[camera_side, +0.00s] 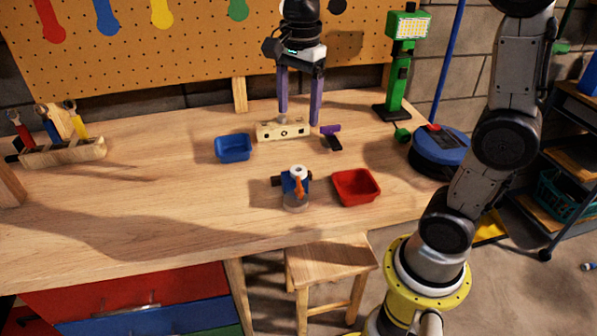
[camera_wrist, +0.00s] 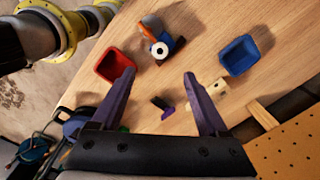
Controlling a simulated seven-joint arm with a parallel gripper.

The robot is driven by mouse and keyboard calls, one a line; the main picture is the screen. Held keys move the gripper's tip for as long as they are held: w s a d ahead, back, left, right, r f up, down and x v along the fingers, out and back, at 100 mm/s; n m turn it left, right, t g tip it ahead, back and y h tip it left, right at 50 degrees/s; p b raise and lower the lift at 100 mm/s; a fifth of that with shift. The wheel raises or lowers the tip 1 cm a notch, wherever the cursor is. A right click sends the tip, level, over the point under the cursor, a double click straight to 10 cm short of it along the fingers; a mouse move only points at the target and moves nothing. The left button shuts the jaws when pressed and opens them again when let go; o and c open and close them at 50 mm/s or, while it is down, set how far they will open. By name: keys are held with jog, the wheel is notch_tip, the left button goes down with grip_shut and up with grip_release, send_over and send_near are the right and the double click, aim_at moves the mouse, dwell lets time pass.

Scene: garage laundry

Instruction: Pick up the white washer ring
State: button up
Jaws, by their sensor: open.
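The white washer ring (camera_side: 298,169) sits on top of a small blue fixture (camera_side: 291,184) with an orange handle, on the front middle of the workbench. In the wrist view the ring (camera_wrist: 160,49) shows as a white disc with a dark hole, beyond my fingertips. My gripper (camera_side: 299,122) has two purple fingers, spread apart and empty. It points down above a light wooden block with holes (camera_side: 283,129), behind the ring in the side view. The wrist view also shows both fingers (camera_wrist: 158,80) apart.
A blue bin (camera_side: 233,148) stands left of the fixture and a red bin (camera_side: 356,187) right of it. A purple and black tool (camera_side: 331,137) lies beside the block. A green lamp stand (camera_side: 396,75) is at the back right. The left middle of the bench is clear.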

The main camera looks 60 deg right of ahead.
aim_at(299, 172)
jog(key=f, duration=1.5)
jog(key=shift+w+d, duration=0.3)
grip_shut()
